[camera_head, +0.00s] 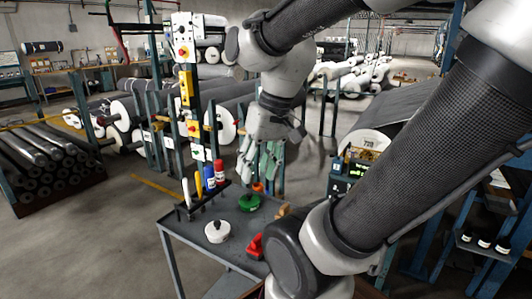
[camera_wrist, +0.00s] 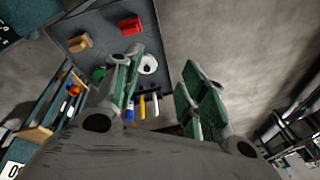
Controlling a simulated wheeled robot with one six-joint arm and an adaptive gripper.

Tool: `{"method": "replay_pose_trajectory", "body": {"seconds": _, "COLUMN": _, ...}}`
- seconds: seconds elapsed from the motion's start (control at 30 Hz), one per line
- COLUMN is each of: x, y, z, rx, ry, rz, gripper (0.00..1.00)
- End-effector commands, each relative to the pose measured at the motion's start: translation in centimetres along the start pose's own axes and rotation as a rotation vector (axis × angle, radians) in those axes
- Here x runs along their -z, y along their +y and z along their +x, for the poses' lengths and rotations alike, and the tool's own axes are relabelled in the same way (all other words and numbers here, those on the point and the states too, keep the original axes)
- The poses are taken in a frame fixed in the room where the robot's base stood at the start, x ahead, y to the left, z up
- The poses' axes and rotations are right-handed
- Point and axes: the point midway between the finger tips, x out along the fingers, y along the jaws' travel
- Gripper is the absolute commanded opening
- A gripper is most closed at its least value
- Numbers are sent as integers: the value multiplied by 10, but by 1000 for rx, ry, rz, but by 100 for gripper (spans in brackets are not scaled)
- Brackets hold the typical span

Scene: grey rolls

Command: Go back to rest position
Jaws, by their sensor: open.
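My gripper (camera_head: 262,168) hangs from my arm above the back of a small grey table (camera_head: 184,232). In the wrist view its two green-padded fingers (camera_wrist: 166,92) are spread apart with nothing between them. On the table are a white round object (camera_head: 217,231), a green round object (camera_head: 249,202) and a red object (camera_head: 256,246) near the front. My arm hides the table's right part.
A post with yellow control boxes (camera_head: 186,88) stands behind the table. A stack of dark rolls (camera_head: 45,160) lies at the left, and a large grey roll (camera_head: 370,135) is at the right. The floor (camera_head: 90,245) at the left front is clear.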

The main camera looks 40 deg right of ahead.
Motion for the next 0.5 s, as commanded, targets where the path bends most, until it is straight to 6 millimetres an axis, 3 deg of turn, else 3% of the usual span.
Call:
{"method": "replay_pose_trajectory", "body": {"seconds": 0.2, "x": 3, "y": 14, "z": -27, "rx": -113, "ry": 156, "rz": -188, "gripper": 42}}
{"method": "replay_pose_trajectory", "body": {"seconds": 0.5, "x": 4, "y": 16, "z": -30, "rx": -126, "ry": 170, "rz": -205, "gripper": 42}}
